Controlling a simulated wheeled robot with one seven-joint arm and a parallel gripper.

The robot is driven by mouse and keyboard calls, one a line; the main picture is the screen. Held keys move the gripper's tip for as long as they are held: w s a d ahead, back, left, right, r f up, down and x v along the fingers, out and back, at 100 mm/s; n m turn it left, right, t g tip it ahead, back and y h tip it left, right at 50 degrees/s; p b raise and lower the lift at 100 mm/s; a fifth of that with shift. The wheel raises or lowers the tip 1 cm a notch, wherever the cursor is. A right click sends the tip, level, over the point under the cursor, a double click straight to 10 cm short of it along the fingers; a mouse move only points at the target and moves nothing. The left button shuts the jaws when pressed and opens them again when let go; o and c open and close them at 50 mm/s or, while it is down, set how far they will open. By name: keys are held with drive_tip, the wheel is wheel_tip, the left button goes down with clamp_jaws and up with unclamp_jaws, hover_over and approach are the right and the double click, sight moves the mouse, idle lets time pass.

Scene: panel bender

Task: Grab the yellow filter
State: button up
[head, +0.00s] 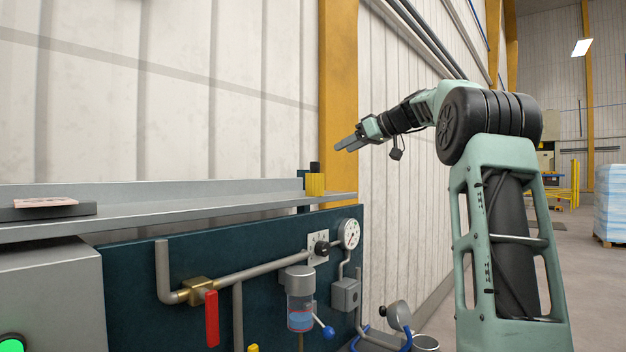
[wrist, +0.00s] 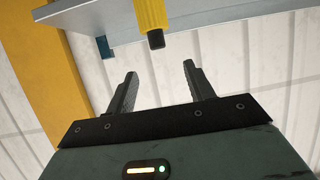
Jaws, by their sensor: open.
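The yellow filter (head: 315,184) stands upright near the right end of the grey shelf, with a black top. In the wrist view the filter (wrist: 151,14) shows at the top with its black end (wrist: 156,41) pointing toward my gripper. My gripper (head: 338,146) is in the air above and to the right of the filter, apart from it. In the wrist view the two fingers of my gripper (wrist: 160,78) are spread with nothing between them. The filter lies beyond the fingertips, roughly centred on the gap.
The grey shelf (head: 200,212) runs along the wall above a dark blue panel (head: 135,264) with pipes, a gauge (head: 348,233) and a red lever (head: 211,318). A yellow column (head: 338,80) stands behind the filter. A flat dark block (head: 45,210) lies at the shelf's left.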

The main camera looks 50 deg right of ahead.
sight(315, 163)
drive_tip(key=p+x, duration=0.2)
drive_tip(key=x, duration=0.2)
drive_tip(key=p+x, duration=0.2)
drive_tip(key=x, duration=0.2)
drive_tip(key=p+x, duration=0.2)
drive_tip(key=x, duration=0.2)
drive_tip(key=shift+w+d, duration=0.2)
drive_tip(key=shift+d, duration=0.05)
drive_tip(key=shift+w+f, duration=0.25)
drive_tip(key=shift+w, duration=0.1)
clamp_jaws()
drive_tip(key=shift+r, duration=0.1)
